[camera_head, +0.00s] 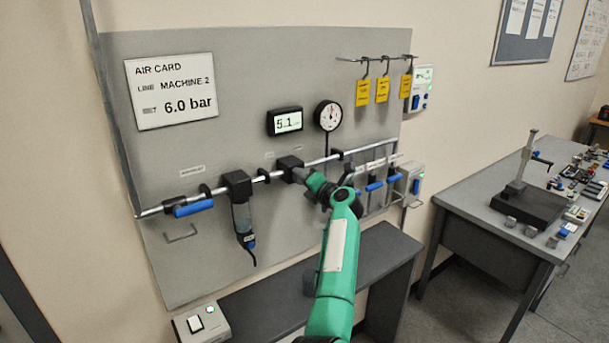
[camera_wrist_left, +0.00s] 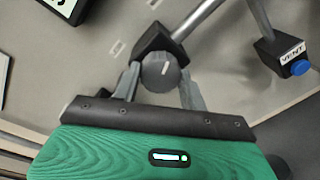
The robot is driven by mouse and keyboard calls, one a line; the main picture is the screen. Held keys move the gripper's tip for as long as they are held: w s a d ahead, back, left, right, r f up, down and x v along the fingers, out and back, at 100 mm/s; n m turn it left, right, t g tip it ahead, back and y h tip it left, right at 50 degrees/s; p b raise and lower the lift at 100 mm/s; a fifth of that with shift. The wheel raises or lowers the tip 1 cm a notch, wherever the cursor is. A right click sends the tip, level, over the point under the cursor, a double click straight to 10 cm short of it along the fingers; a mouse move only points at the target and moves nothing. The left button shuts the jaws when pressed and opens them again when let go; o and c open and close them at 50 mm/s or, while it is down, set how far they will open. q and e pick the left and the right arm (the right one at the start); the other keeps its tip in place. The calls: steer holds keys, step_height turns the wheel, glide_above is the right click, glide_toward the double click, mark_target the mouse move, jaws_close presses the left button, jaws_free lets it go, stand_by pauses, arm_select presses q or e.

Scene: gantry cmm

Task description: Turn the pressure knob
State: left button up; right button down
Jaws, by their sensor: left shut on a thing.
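The pressure knob (camera_wrist_left: 160,74) is a round dark grey knob with a white mark, on a black regulator block (camera_head: 290,165) of the air pipe. My left gripper (camera_wrist_left: 160,88) is shut on the knob, one finger on each side of it in the left wrist view. In the head view, my green left arm hides the knob. The digital display (camera_head: 286,121) above reads about 5.1. The card (camera_head: 173,91) reads "AIR CARD", "MACHINE 2" and "6.0 bar". My right gripper is out of view.
A round dial gauge (camera_head: 327,115) sits right of the display. A filter bowl (camera_head: 242,216) and a blue-handled valve (camera_head: 192,207) are on the pipe to the left. A block marked VENT with a blue button (camera_wrist_left: 300,68) is close by. Yellow tags (camera_head: 382,89) hang at upper right.

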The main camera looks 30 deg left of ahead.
arm_select(q)
steer(key=shift+r+m+p, duration=0.15)
steer(key=shift+m+p, duration=1.2)
steer(key=shift+m, duration=0.85)
steer(key=o, duration=1)
steer(key=shift+w, duration=0.1)
steer(key=shift+d, duration=0.2)
